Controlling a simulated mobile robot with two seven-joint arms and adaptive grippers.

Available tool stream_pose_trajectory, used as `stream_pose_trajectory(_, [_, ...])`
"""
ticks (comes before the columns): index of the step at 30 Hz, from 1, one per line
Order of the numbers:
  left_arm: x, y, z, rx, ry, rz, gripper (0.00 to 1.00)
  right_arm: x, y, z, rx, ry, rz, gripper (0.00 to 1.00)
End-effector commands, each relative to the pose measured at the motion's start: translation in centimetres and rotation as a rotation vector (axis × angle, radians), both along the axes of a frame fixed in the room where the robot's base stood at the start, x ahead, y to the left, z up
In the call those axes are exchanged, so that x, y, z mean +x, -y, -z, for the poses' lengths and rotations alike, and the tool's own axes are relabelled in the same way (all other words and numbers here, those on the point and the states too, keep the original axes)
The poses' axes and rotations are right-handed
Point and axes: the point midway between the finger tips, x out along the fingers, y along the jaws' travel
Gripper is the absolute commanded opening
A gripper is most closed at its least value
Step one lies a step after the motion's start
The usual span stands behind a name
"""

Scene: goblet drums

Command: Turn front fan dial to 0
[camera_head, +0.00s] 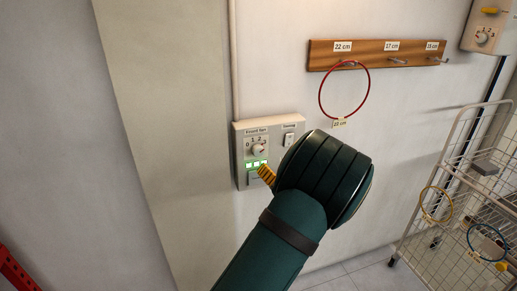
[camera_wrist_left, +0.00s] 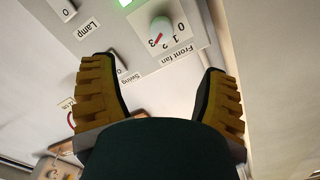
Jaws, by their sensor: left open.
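The front fan dial (camera_wrist_left: 160,30) is a round pale knob with a red pointer, on a plate marked 0 to 3. In the left wrist view its pointer lies toward the 3. The dial also shows in the head view (camera_head: 259,148) on a pale wall box (camera_head: 240,146). My left gripper (camera_wrist_left: 155,70) is open, with its yellow ribbed fingers apart and nothing seen between them. The dial is ahead of the fingertips, apart from them. In the head view my left gripper (camera_head: 267,175) is mostly hidden behind my dark green wrist, just below the dial. My right gripper is out of view.
A switch (camera_head: 289,139) sits right of the dial, and green lights (camera_head: 257,164) glow below it. A red hoop (camera_head: 322,100) hangs from a wooden peg rail (camera_head: 325,54) at upper right. A wire rack (camera_head: 424,190) stands at the right.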

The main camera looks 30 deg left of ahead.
Motion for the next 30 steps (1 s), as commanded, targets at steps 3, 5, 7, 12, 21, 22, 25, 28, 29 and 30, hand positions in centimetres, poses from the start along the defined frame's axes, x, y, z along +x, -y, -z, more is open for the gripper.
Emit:
stream_pose_trajectory(3, [0.3,-0.6,-0.8,0.018,0.011,-0.015,0.75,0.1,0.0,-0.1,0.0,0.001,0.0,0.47])
stream_pose_trajectory(5, [0.6,-1.0,-0.7,0.017,0.011,-0.016,0.75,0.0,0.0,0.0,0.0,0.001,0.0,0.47])
stream_pose_trajectory(7, [1.2,-1.8,-0.6,0.016,0.01,-0.016,0.75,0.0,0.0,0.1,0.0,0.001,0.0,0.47])
stream_pose_trajectory(12, [3.2,-4.3,-0.6,0.015,0.009,-0.014,0.75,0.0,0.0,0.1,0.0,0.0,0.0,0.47])
stream_pose_trajectory(21, [6.6,-8.7,-0.6,0.015,0.008,-0.012,0.75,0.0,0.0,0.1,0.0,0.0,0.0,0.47])
stream_pose_trajectory(22, [6.9,-9.1,-0.6,0.015,0.008,-0.012,0.75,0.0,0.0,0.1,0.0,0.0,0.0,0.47])
stream_pose_trajectory(25, [7.7,-10.0,-0.6,0.014,0.008,-0.012,0.75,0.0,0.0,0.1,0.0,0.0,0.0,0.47])
stream_pose_trajectory(28, [8.2,-10.6,-0.6,0.014,0.008,-0.012,0.75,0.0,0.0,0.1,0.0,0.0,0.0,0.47])
stream_pose_trajectory(29, [8.3,-10.7,-0.6,0.014,0.008,-0.012,0.75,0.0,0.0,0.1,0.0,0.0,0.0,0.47])
stream_pose_trajectory(30, [8.4,-10.8,-0.6,0.013,0.008,-0.011,0.75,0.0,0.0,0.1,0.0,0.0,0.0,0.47])
